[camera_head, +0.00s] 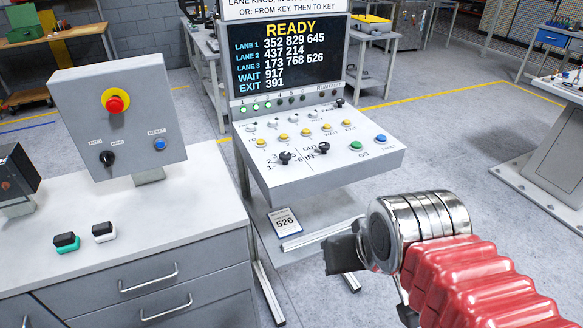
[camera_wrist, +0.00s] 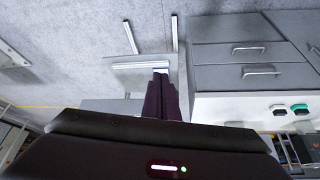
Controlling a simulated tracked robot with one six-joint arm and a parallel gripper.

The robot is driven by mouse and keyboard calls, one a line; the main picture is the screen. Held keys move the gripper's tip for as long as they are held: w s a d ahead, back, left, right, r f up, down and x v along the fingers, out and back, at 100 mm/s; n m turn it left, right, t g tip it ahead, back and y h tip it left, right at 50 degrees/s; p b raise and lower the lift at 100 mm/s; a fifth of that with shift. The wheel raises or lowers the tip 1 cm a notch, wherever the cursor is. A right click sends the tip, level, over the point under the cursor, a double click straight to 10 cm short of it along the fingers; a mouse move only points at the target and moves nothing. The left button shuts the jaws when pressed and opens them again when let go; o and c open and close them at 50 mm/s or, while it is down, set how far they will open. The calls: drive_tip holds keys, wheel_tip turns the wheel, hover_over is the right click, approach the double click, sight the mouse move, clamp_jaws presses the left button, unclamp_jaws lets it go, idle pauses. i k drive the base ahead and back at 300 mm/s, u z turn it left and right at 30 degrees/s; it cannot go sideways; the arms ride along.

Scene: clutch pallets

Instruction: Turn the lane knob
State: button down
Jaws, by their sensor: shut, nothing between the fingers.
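The console (camera_head: 330,170) has two black knobs on its sloped panel. The left knob (camera_head: 285,158) has small digits around it and appears to be the lane knob. The right knob (camera_head: 323,148) sits by OUT and IN lettering. Which way the left knob points is too small to tell. My gripper (camera_head: 335,256) is in front of and below the console, at the lower right of the knobs and apart from them. Its dark fingers are together and empty; they also show in the wrist view (camera_wrist: 161,98), pointing toward the floor and lower shelf.
The screen (camera_head: 290,55) reads READY with lane numbers. Yellow buttons (camera_head: 283,136), a green button (camera_head: 356,146) and a blue button (camera_head: 381,139) share the panel. A card marked 526 (camera_head: 285,222) lies below. A grey control box (camera_head: 125,120) stands on the left cabinet.

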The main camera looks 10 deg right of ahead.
sight(284, 155)
drive_tip(key=z, duration=0.5)
drive_tip(key=i, duration=0.9)
drive_tip(key=u, duration=1)
